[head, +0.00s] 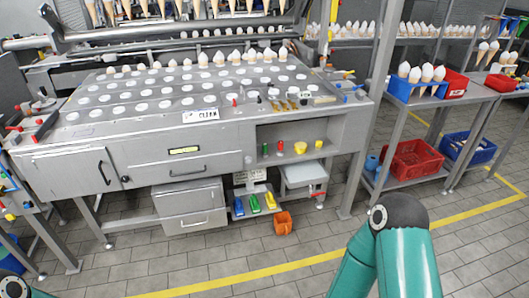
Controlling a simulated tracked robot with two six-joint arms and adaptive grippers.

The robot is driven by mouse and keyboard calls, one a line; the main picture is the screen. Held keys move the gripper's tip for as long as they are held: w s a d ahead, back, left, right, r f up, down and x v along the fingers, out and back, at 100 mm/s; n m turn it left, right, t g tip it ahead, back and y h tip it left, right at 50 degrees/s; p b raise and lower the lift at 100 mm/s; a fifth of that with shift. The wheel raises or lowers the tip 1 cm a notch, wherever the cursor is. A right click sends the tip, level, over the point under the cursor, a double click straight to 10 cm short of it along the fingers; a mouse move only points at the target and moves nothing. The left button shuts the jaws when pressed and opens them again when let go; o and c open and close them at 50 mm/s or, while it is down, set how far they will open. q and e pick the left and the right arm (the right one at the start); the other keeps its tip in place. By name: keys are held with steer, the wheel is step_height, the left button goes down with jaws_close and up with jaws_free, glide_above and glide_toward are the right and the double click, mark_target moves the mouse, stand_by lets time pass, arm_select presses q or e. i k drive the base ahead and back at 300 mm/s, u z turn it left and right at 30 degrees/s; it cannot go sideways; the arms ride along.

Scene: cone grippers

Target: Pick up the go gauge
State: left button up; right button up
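I cannot tell for sure which thing is the go gauge. Several small tools lie along the front right part of the grey bench top (220,118): a few brass-coloured pieces (283,105), a red-tipped piece (235,102) and blue and red pieces near the right corner. They are too small to identify. Red-handled tools (28,122) also lie on a side stand at the left edge. Neither gripper is in view. Part of my teal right arm shows at the lower right, and a dark part of my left arm at the lower left corner.
A "CLEAN" sign (201,116) sits on the bench's front edge. Cones (215,60) stand in a row at the bench's back. A rack (440,100) at right holds bins, including a red crate (412,160). An orange bin (283,222) stands on the floor. The tiled floor in front is open.

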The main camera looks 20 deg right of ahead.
mark_target(264, 153)
steer(key=u, duration=0.35)
steer(key=i, duration=2.2)
steer(key=z, duration=0.5)
